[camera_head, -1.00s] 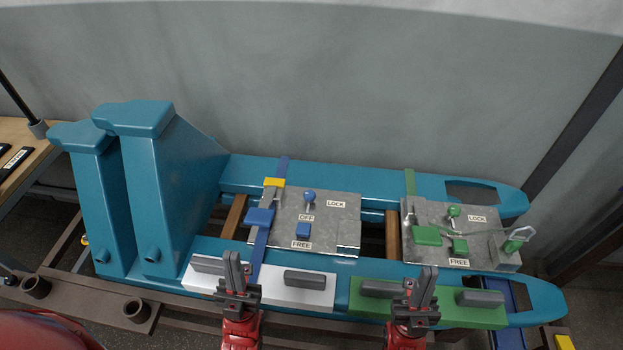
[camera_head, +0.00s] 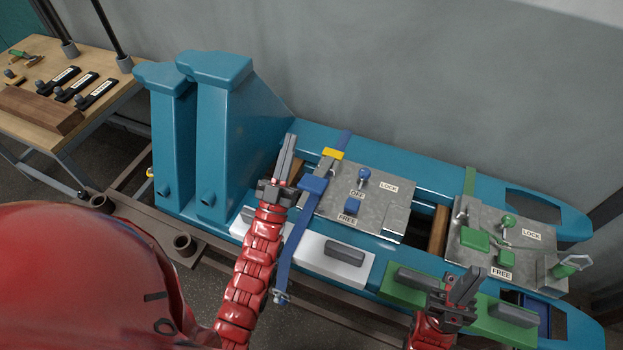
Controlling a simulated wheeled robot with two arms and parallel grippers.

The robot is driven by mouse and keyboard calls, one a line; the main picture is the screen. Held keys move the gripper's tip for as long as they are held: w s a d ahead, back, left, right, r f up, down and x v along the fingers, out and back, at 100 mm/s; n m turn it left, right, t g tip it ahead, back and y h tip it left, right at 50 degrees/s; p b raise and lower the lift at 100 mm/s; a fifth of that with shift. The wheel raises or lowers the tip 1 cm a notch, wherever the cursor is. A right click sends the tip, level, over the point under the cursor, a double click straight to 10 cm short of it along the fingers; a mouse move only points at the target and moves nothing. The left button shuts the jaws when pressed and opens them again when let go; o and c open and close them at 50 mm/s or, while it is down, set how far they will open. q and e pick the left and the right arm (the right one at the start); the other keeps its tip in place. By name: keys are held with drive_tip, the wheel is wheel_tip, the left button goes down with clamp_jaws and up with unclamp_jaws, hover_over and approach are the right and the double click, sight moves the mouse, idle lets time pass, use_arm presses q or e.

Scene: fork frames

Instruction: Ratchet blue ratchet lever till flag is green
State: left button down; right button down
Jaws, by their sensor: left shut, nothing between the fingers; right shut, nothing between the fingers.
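The blue ratchet lever (camera_head: 313,185) is a blue block on a blue strap (camera_head: 285,262), at the left edge of a grey metal plate. A yellow piece (camera_head: 332,153) sits on the strap behind it. I cannot single out a green flag. A blue ball-topped knob (camera_head: 363,175) and a small blue block (camera_head: 352,206) are on the plate, by labels LOCK, OFF and FREE. My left gripper (camera_head: 289,145) is shut and empty, just left of the lever, its fingers pointing up and back. My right gripper (camera_head: 469,280) is shut and empty over the green front panel.
A second plate (camera_head: 470,218) with green knob and blocks is at the right. Tall teal uprights (camera_head: 224,130) stand left of my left gripper. A white panel (camera_head: 335,268) and green panel (camera_head: 400,291) with grey handles line the front. A tool bench (camera_head: 105,62) is far left.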

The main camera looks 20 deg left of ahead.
use_arm(q)
drive_tip(key=w+f+g+p, duration=0.2)
drive_tip(key=w+f+g, duration=0.3)
drive_tip(key=f+g, duration=0.45)
drive_tip(key=s+f+g, duration=0.3)
drive_tip(key=f+g, duration=0.1)
drive_tip(key=f, duration=0.1)
drive_tip(key=shift+d+f+m, duration=0.3)
drive_tip(key=shift+d, duration=0.05)
drive_tip(key=shift+g+h, duration=0.25)
drive_tip(key=shift+h, duration=0.05)
drive_tip(key=p, duration=0.2)
hover_over(310, 186)
drive_tip(key=f, duration=0.4)
drive_tip(key=shift+w+f, duration=0.3)
drive_tip(key=shift+w, duration=0.1)
drive_tip(key=f+p, duration=0.1)
drive_tip(key=f, duration=0.2)
drive_tip(key=shift+s+p, duration=0.2)
drive_tip(key=shift+p, duration=0.1)
drive_tip(key=shift+s+f, duration=0.2)
drive_tip(key=shift+f, duration=0.45)
